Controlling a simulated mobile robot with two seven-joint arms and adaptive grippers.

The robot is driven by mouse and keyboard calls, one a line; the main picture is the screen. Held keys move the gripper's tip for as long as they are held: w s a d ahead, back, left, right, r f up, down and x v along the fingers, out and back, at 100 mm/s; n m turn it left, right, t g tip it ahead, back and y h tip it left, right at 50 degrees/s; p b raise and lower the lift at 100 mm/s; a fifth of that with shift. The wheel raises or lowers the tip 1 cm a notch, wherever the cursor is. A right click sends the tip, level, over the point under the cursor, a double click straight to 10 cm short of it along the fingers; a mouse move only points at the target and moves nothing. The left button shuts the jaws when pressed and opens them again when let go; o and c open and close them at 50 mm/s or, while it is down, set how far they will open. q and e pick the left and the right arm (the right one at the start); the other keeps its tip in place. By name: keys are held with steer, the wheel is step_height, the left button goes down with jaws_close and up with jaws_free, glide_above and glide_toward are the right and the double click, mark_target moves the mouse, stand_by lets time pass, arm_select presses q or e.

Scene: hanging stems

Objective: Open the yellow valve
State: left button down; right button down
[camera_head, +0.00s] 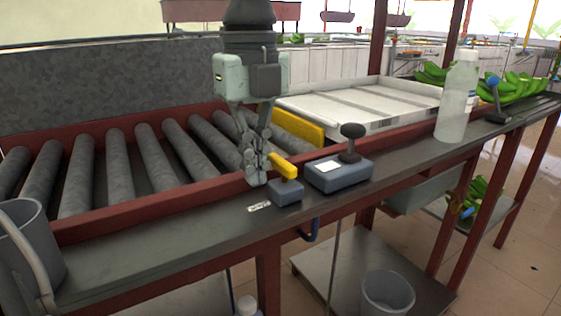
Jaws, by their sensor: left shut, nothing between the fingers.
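The yellow valve (284,165) is a small yellow handle on a blue-grey block (285,191), which sits on the dark ledge in front of the rollers. My left gripper (254,175) hangs down from the top of the view, with its fingers shut and empty. Its fingertips are just left of the yellow handle, close beside it; I cannot tell whether they touch. My right gripper is not in view.
A blue-grey box with a black knob (352,140) stands right of the valve. A clear bottle (458,100), a blue-topped lever (495,95) and green bananas (520,88) are farther right. A grey bucket (30,245) is at left. Rollers (118,165) lie behind the ledge.

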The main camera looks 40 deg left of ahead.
arm_select(q)
step_height(320, 180, up, 9)
steer(key=p, duration=0.5)
steer(key=shift+f, duration=0.1)
stand_by(0.5)
